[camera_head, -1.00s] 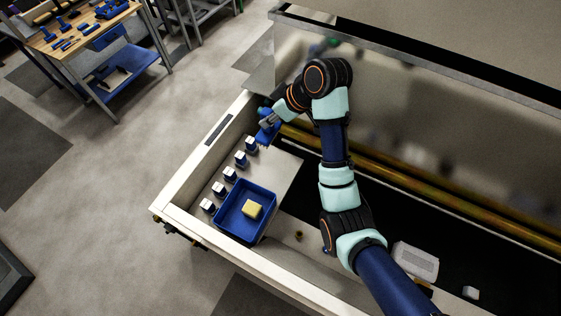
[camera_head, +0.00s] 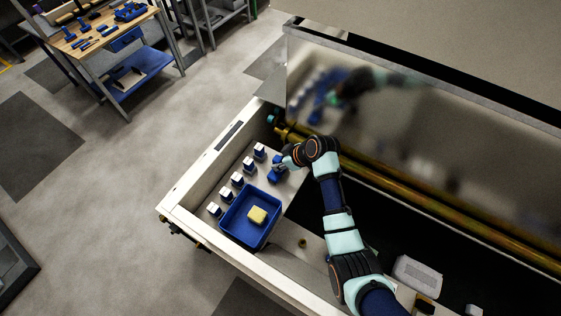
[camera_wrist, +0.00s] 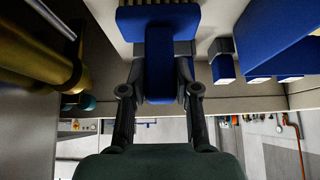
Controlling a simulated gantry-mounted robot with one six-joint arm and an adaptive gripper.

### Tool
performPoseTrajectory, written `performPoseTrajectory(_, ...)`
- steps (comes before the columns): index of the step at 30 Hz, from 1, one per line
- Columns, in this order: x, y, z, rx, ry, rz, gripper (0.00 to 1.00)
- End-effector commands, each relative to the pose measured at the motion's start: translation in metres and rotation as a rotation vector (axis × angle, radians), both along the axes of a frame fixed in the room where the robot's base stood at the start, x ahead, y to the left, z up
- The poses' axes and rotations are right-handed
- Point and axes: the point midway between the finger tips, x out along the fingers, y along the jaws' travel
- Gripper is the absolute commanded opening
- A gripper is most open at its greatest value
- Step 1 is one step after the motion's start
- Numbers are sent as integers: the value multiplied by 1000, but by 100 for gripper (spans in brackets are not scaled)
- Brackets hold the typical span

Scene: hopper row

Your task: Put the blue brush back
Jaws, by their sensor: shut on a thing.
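The blue brush (camera_head: 276,175) is in my gripper, at the back of the light panel in the head view. My gripper (camera_wrist: 160,75) is shut on that handle. In the head view my gripper (camera_head: 281,163) is small and partly covered by my wrist. I cannot tell whether the brush touches the panel.
A blue tray (camera_head: 234,236) with a yellow sponge (camera_head: 257,215) lies on the panel. A row of several blue-and-white blocks (camera_head: 237,179) stands along its left side. A brass rail (camera_head: 375,187) runs along the back. A workbench (camera_head: 105,35) with blue tools stands far left.

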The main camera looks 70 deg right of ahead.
Motion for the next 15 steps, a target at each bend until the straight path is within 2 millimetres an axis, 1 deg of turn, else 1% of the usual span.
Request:
performPoseTrajectory(7,0,0,-1,-2,-1,0,0)
performPoseTrajectory(10,0,0,-5,-2,-1,0,0)
performPoseTrajectory(11,0,0,-5,-1,-1,1,32)
performPoseTrajectory(15,0,0,-4,-1,0,1,55)
